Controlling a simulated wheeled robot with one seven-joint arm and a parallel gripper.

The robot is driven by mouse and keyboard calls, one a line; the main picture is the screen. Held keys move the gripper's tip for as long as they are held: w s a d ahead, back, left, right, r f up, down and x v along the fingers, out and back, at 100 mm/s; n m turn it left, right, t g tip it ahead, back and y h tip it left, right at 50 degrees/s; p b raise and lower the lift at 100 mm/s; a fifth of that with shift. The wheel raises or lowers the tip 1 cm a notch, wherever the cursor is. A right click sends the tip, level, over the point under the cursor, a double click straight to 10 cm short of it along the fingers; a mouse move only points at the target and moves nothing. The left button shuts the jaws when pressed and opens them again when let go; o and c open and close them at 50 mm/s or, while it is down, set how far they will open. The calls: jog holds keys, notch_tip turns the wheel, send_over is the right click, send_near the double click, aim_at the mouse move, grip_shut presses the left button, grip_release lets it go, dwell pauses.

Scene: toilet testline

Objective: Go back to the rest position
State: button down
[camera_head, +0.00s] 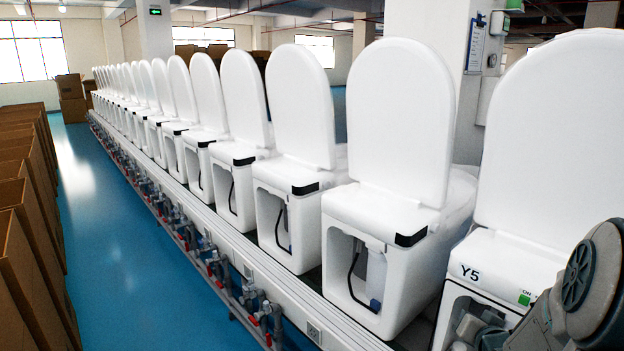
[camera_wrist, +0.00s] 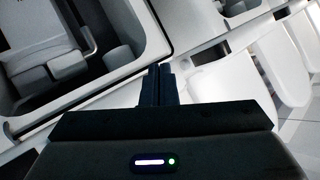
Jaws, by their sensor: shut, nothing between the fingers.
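My gripper (camera_wrist: 158,84) shows in the wrist view, its dark fingers shut together with nothing between them. It is close to the open front of a white toilet unit (camera_wrist: 165,42), just outside the rim of the opening. In the head view, part of my arm covers the lower right, in front of the toilet labelled Y5 (camera_head: 500,262). The gripper fingers cannot be made out there. The Y5 toilet has its lid raised, a green switch (camera_head: 525,298) marked ON and an open front with parts inside.
A long row of white toilets (camera_head: 400,120) with raised lids stands on a raised line. Pipes with red valves (camera_head: 215,270) run along its lower edge. Brown cartons (camera_head: 30,240) line the left side. The blue floor (camera_head: 120,210) between them is clear.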

jog(key=s+a+r+n+g, duration=0.3)
jog(key=s+a+g, duration=0.2)
jog(key=s+a, duration=0.5)
jog(key=s+a+r+n+g+y, duration=0.1)
jog(key=s+a+r+n+g, duration=0.2)
jog(key=s+a, duration=0.7)
jog(key=shift+s+a+g+y, duration=0.15)
jog(key=shift+a+g+y, duration=0.15)
jog(key=shift+g, duration=0.6)
